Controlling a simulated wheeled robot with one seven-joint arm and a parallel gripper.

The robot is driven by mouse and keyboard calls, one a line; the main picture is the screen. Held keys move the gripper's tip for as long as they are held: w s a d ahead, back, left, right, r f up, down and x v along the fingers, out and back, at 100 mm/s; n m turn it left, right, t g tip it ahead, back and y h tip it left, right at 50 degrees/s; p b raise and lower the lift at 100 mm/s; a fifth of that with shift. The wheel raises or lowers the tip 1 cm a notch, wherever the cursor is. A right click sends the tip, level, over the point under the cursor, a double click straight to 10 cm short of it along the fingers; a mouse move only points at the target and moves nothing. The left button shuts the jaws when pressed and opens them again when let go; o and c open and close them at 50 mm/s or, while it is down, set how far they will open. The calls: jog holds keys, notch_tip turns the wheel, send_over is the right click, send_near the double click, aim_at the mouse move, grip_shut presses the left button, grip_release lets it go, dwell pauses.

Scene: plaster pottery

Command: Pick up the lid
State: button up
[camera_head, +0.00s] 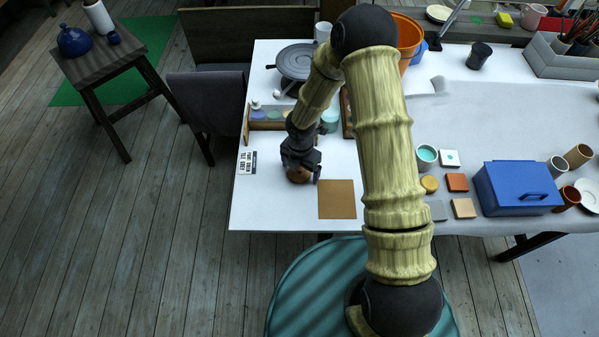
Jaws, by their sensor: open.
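A small round brown object (297,177), which looks like the lid, sits on the white table near its left front part. My gripper (302,172) is right over it, pointing down, with its open fingers close to the object. The gripper and wrist hide much of the brown object, and I cannot tell whether the fingers touch it.
A flat tan square (337,199) lies just right of the gripper. A printed card (247,163) lies to the left, and a low rack (268,125) stands behind. A blue box (515,187) and several tiles and cups stand on the right. The table's front edge is close.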

dwell(0.4)
jog(key=c, duration=1.1)
jog(key=shift+o, duration=0.2)
notch_tip(320, 180, up, 10)
jog(key=shift+r+p, duration=0.1)
jog(key=shift+p, duration=0.2)
